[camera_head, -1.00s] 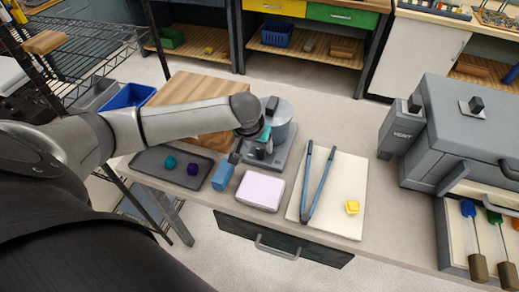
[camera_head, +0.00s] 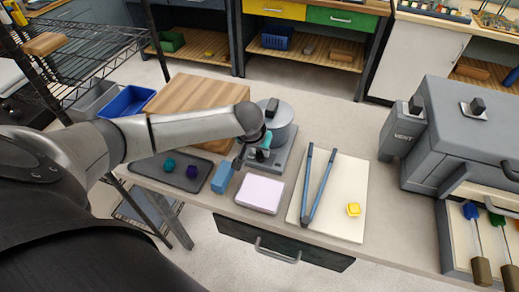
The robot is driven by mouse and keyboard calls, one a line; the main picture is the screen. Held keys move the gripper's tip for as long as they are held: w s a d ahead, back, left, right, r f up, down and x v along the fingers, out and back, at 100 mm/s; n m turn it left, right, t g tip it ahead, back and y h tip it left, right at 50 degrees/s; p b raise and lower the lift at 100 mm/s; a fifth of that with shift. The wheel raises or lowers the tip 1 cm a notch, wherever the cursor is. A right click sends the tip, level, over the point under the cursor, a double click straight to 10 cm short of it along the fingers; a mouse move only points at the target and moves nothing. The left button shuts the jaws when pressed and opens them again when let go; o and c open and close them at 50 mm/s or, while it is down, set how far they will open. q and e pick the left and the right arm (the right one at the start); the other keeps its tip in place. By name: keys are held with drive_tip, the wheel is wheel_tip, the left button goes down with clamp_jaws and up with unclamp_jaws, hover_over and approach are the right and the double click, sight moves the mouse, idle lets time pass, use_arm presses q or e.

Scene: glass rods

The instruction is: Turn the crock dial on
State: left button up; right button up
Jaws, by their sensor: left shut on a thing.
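The crock (camera_head: 284,118) is a grey round pot with a dark lid knob, standing on a grey base (camera_head: 287,158) in the middle of the table. My left arm reaches in from the left, and my left gripper (camera_head: 262,149) is at the front left of that base, shut on the crock dial. The gripper hides most of the dial, so its setting cannot be read. A teal part shows at the gripper beside the pot. My right gripper is not in view.
A wooden block (camera_head: 195,95) stands behind my arm. A grey vented box (camera_head: 455,130) stands right.

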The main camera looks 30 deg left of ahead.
use_arm(q)
clamp_jaws()
